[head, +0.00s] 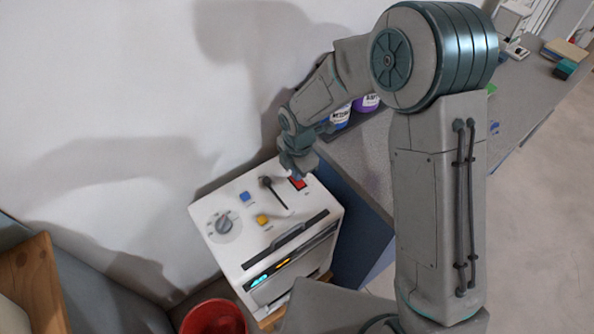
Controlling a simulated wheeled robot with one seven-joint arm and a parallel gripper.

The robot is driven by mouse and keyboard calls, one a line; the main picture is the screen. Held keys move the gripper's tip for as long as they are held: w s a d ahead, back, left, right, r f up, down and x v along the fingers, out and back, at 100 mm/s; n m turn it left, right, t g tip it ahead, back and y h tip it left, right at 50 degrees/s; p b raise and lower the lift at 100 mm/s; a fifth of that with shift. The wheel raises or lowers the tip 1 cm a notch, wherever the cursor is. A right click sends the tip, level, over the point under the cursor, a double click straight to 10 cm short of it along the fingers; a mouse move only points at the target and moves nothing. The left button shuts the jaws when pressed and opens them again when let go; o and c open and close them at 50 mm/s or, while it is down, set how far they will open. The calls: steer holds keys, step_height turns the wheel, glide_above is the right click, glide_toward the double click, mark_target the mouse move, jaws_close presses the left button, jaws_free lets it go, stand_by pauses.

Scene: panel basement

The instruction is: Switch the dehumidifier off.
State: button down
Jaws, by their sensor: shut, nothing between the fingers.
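The dehumidifier (220,262) is a white box standing low against the wall. Its top has a grey round dial (223,224), a blue button (245,197), a yellow button (262,220), a black lever in a slot (272,192) and a red switch (298,184) near the far right corner. Cyan and orange lights (262,280) show along its front edge. My gripper (296,175) is shut and empty, pointing down right at the red switch and partly covering its surroundings. I cannot tell whether it touches the switch, or which way the switch is set.
A grey counter (345,160) runs along the right, with labelled bottles (340,117) close behind my forearm. A wooden piece (35,280) is at the far left. Open floor (550,150) lies at right.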

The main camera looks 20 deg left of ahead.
mark_target(301, 185)
step_height(301, 185, up, 13)
steer(key=s+d+p, duration=0.1)
steer(key=shift+d+r, duration=0.2)
steer(key=shift+d, duration=0.05)
stand_by(0.5)
steer(key=s+d+r+m+t, duration=0.1)
steer(key=d+r+m, duration=0.3)
steer(key=d+m, duration=0.3)
steer(key=s+d+r+m, duration=0.2)
steer(key=d+r+m, duration=0.1)
steer(key=d+m, duration=0.4)
steer(key=s+d+r+m+t, duration=0.1)
steer(key=s+d+r+m, duration=0.2)
steer(key=s+d+m, duration=0.7)
steer(key=d+m, duration=0.3)
steer(key=m, duration=0.1)
steer(key=shift+s+d+t, duration=0.15)
steer(key=shift+d+t, duration=0.15)
steer(key=shift+t, duration=0.1)
steer(key=shift+a, duration=0.1)
